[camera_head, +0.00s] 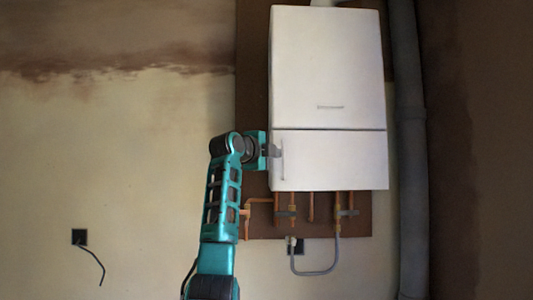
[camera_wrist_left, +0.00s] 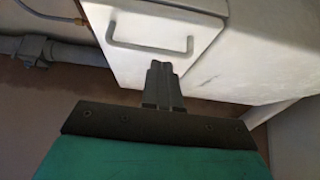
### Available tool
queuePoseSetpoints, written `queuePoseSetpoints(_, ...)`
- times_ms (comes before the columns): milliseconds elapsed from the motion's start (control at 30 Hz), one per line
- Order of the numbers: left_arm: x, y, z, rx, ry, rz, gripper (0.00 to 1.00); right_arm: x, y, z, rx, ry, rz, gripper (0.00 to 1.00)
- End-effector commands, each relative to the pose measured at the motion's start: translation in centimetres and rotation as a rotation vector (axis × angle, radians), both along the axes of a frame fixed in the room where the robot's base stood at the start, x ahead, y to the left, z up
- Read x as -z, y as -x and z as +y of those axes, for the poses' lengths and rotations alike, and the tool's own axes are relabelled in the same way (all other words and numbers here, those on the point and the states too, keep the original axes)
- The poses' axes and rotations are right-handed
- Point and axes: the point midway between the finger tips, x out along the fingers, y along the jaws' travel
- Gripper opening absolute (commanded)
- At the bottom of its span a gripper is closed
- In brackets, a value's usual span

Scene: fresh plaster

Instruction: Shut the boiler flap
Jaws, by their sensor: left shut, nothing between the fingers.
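The white boiler (camera_head: 326,65) hangs on a brown board. Its flap (camera_head: 335,160) is the lower front panel, with a thin dark seam along its top. In the head view it looks flush or nearly flush with the body; a small gap cannot be ruled out. A bar handle (camera_head: 282,162) stands upright near its left edge. My left gripper (camera_head: 276,151) is shut and empty at that left edge, beside the handle. In the left wrist view the closed fingers (camera_wrist_left: 161,68) reach the flap (camera_wrist_left: 125,65) just short of the handle (camera_wrist_left: 150,48); contact cannot be told. My right gripper is not in view.
Copper pipes (camera_head: 312,207) and a grey hose (camera_head: 315,272) hang below the boiler. A thick grey pipe (camera_head: 411,150) runs down the wall to the right. A wall socket (camera_head: 79,237) with a loose cable is at the lower left. The wall left of my arm is otherwise clear.

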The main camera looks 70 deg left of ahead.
Motion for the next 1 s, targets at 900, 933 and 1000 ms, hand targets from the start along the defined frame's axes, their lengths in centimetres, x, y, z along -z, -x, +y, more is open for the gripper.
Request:
queuePoseSetpoints(900,-0.1,9.1,-2.8,0.002,-0.002,-0.002,0.0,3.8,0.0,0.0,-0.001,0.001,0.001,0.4)
queuePoseSetpoints(933,-0.1,9.0,-2.8,0.003,-0.001,-0.002,0.0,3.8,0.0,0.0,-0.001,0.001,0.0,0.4)
queuePoseSetpoints(1000,0.3,8.1,-2.9,0.006,0.005,0.005,0.0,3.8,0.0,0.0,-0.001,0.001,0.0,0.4)
